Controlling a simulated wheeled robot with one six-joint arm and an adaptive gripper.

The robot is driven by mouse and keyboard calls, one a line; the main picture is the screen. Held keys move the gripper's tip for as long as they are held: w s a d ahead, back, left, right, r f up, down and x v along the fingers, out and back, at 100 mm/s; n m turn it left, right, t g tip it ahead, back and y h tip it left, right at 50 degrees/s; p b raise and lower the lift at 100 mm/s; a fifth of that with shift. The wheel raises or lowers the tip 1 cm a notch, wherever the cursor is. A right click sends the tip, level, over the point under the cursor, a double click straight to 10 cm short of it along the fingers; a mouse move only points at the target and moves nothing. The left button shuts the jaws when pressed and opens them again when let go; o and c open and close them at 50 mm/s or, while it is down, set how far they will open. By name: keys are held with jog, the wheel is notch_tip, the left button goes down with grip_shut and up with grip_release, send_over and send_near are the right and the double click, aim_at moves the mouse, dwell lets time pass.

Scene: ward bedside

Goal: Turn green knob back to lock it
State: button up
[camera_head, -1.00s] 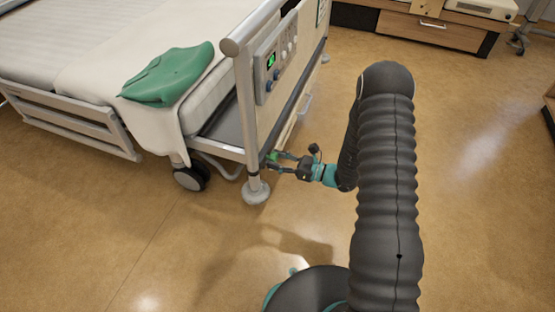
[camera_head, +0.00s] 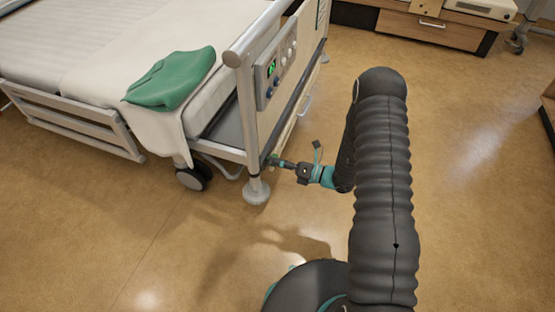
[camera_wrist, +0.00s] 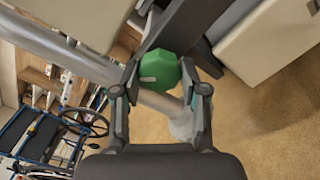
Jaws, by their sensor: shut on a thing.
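The green knob (camera_wrist: 160,70) shows in the wrist view as a faceted green disc with a short pale mark at its left side. It sits at the low end frame of the bed. My gripper (camera_wrist: 160,85) has one finger on each side of the knob and is shut on it. In the head view my gripper (camera_head: 281,162) reaches in from the right at the bed's lower corner post, and the knob is mostly hidden there by the fingers.
The bed's end board carries a control panel (camera_head: 276,70) above my gripper. A grey post with a round foot (camera_head: 257,190) stands close by. A castor (camera_head: 194,178) is under the bed. A wheelchair (camera_wrist: 50,135) shows in the wrist view. Floor in front is clear.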

jog(key=shift+r+m+p, duration=0.15)
jog(key=shift+m+p, duration=1.05)
jog(key=shift+m, duration=2.5)
jog(key=o, duration=1.1)
jog(key=v, duration=1.2)
